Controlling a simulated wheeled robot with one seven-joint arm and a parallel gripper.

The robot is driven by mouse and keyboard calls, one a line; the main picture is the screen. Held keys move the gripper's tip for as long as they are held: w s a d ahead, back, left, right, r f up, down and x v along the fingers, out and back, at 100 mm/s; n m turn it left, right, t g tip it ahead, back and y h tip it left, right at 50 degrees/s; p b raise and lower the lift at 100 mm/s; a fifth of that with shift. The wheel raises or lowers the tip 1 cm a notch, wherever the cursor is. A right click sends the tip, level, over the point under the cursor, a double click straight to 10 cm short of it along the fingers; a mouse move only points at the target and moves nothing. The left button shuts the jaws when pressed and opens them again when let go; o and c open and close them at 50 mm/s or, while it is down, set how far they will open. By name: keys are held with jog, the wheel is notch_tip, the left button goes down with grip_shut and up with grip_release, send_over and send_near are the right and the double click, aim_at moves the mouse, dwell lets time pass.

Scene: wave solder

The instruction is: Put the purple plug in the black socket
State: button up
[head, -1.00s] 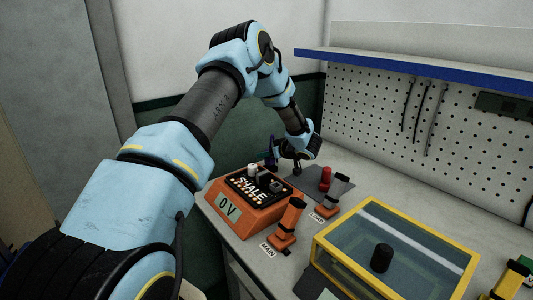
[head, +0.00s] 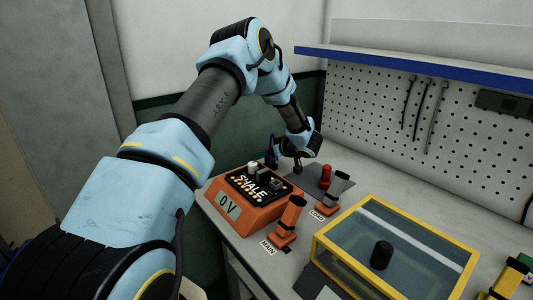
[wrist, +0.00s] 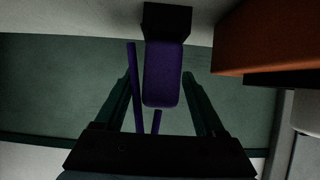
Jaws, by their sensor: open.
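The purple plug (wrist: 164,75) is upright in the middle of the wrist view, with a black block (wrist: 167,22) at its upper end. I cannot tell whether that block is the black socket or part of the plug. My gripper (wrist: 162,82) is open, its two dark green fingers on either side of the plug with gaps visible. Thin purple strips show near the left finger and below the plug. In the head view, my gripper (head: 283,152) is low behind the orange unit, with a small purple piece (head: 271,155) beside it.
The orange unit (head: 228,208) with a 0 V display stands close by the gripper; its side (wrist: 265,40) fills the upper right of the wrist view.

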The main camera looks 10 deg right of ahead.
jog(key=b+v, duration=0.2)
jog(key=v, duration=1)
jog(key=w+a+r+m+h, duration=0.3)
jog(key=a+r+m+h, duration=0.1)
jog(key=a+r+h, duration=0.25)
jog(key=s+a+f+m+g+y, duration=0.1)
jog(key=s+a+g, duration=0.8)
jog(key=s+a, duration=1.5)
notch_tip(320, 180, down, 2)
jog(key=shift+s+a+f+m, duration=0.2)
jog(key=shift+s+a+m, duration=0.3)
jog(key=shift+s, duration=0.55)
jog(key=shift+d, duration=0.15)
